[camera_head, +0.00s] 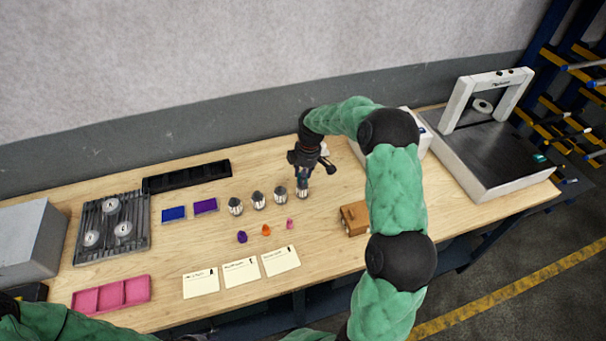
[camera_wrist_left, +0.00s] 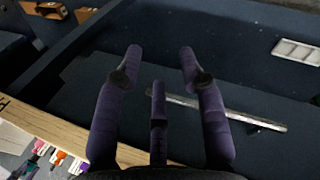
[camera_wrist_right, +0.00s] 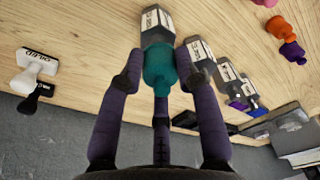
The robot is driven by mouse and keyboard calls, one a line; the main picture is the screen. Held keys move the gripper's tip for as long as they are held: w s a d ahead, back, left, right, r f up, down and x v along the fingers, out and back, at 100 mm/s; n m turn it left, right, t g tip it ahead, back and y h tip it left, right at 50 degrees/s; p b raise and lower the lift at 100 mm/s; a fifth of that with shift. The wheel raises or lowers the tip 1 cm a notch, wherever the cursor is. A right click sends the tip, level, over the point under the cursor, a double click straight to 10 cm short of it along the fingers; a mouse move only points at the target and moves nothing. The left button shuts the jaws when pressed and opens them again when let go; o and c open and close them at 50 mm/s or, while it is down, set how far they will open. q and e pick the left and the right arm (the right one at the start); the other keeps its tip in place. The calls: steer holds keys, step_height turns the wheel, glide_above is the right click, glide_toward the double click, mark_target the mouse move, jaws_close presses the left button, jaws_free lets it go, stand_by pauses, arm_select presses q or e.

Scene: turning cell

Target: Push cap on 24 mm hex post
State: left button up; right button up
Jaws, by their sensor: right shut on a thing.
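My right gripper (camera_head: 304,172) is shut on a teal cap (camera_wrist_right: 158,68), with its fingers around the sides. The cap lines up with the top of the rightmost metal hex post (camera_head: 302,190), which shows its label in the right wrist view (camera_wrist_right: 155,20). Cap and post appear to meet; I cannot tell how far the cap is seated. The label's size is not readable. Several similar posts stand in a row to the left, among them a neighbour (camera_head: 281,196). My left gripper (camera_wrist_left: 160,58) is open and empty, past the table edge.
Purple (camera_head: 242,237), orange (camera_head: 266,230) and pink (camera_head: 290,224) caps lie in front of the posts, with paper cards (camera_head: 241,271) nearer. A wooden block (camera_head: 354,218) lies right. A pink tray (camera_head: 111,294) and grey rack (camera_head: 111,225) stand left. A white-framed machine (camera_head: 490,140) stands right.

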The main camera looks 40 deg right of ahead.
steer(key=shift+f, duration=0.45)
stand_by(0.5)
steer(key=o, duration=0.8)
steer(key=o, duration=0.5)
steer(key=shift+r, duration=0.2)
steer(key=shift+r+p, duration=1.3)
steer(key=shift+r, duration=1.1)
